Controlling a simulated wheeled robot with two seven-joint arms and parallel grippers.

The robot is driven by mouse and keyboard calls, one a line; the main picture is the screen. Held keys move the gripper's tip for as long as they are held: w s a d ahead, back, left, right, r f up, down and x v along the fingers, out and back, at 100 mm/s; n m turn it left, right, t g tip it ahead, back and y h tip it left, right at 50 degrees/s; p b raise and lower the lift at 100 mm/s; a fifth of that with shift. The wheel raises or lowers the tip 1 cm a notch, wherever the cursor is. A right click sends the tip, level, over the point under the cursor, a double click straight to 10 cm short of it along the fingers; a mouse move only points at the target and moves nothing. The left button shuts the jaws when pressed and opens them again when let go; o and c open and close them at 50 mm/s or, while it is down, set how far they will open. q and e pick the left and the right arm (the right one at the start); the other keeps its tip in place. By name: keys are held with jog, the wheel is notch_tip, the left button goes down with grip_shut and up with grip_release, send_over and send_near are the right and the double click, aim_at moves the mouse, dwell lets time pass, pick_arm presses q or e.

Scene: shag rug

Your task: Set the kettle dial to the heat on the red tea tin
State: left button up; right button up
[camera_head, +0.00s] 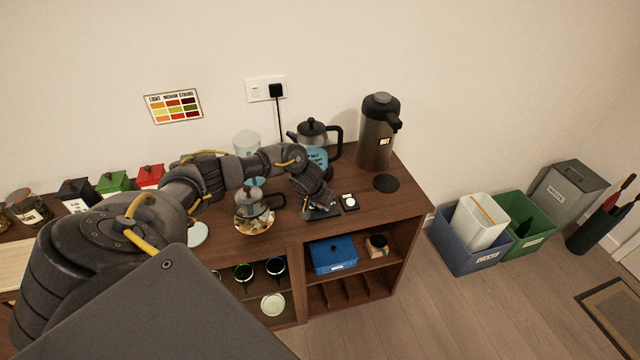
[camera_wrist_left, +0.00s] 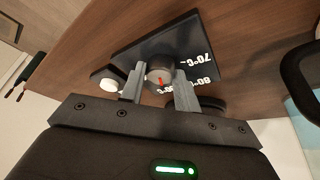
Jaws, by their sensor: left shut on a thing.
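My left gripper (camera_head: 322,200) reaches down over the dark dial plate (camera_wrist_left: 128,53) on the sideboard. In the left wrist view, its two fingers are shut on the round dark dial (camera_wrist_left: 153,77), one on each side. A red pointer mark on the dial points toward the lower part of that view, by a label partly hidden by the gripper. Upside-down white markings 70 °C and 80 show beside it. The kettle (camera_head: 313,130), with a black handle and blue label, stands behind the gripper. The red tea tin (camera_head: 150,177) stands at left; its writing is unreadable. My right gripper is out of view.
A glass teapot (camera_head: 247,207) stands just left of the gripper. A small black-and-white item (camera_head: 349,202) lies right of the plate. A tall dark flask (camera_head: 377,135) stands at the back right. Green (camera_head: 113,182) and black (camera_head: 75,194) tins stand beside the red one.

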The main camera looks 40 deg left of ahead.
pick_arm(q)
jog(key=shift+r, duration=0.1)
jog(key=o, duration=1)
jog(key=shift+c, duration=0.2)
jog(key=v, duration=1)
jog(key=shift+r, duration=0.35)
jog(key=shift+s, duration=0.15)
